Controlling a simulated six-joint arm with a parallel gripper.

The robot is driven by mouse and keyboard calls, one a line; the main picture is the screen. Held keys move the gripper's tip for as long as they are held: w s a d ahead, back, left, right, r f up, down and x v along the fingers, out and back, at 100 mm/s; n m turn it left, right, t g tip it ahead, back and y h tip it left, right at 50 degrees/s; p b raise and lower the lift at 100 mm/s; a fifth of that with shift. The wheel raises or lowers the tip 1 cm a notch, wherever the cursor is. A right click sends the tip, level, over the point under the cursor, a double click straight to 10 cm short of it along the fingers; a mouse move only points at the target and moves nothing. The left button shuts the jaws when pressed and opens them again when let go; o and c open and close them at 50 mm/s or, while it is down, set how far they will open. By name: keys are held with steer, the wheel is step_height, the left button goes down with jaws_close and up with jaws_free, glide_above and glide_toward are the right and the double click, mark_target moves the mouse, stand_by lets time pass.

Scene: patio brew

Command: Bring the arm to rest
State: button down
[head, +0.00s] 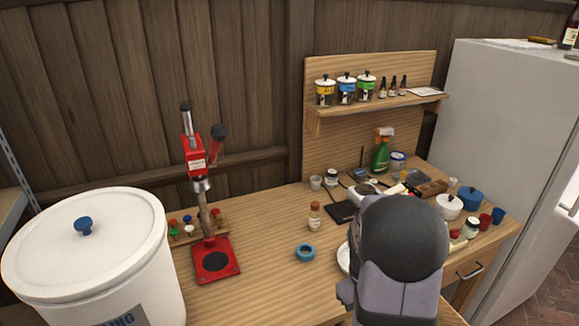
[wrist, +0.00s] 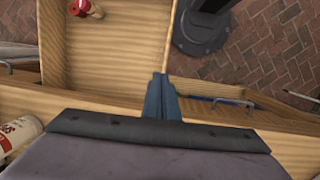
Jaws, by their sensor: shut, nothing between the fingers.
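My gripper (wrist: 163,82) shows in the wrist view, its two blue-grey fingers together with nothing between them. It is over the front edge of a wooden drawer (wrist: 105,60), which stands open; whether it touches the edge I cannot tell. In the head view my grey arm rises in front of the right part of the wooden counter (head: 275,215), and the gripper itself is hidden there.
A red and white item (wrist: 86,8) lies in the open drawer. A labelled container (wrist: 17,136) is at the wrist view's left edge. Crowded jars and pots are right.

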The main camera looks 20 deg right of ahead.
steer(key=s+a+r+t+y, duration=0.1)
steer(key=s+a+r, duration=0.1)
steer(key=a, duration=0.9)
steer(key=s+a+r+t, duration=0.1)
steer(key=s+a+r, duration=0.1)
steer(key=a, duration=0.8)
step_height(320, 180, down, 48)
steer(key=b, duration=4.7)
steer(key=shift+w+a+b, duration=0.15)
steer(key=shift+w+b, duration=0.15)
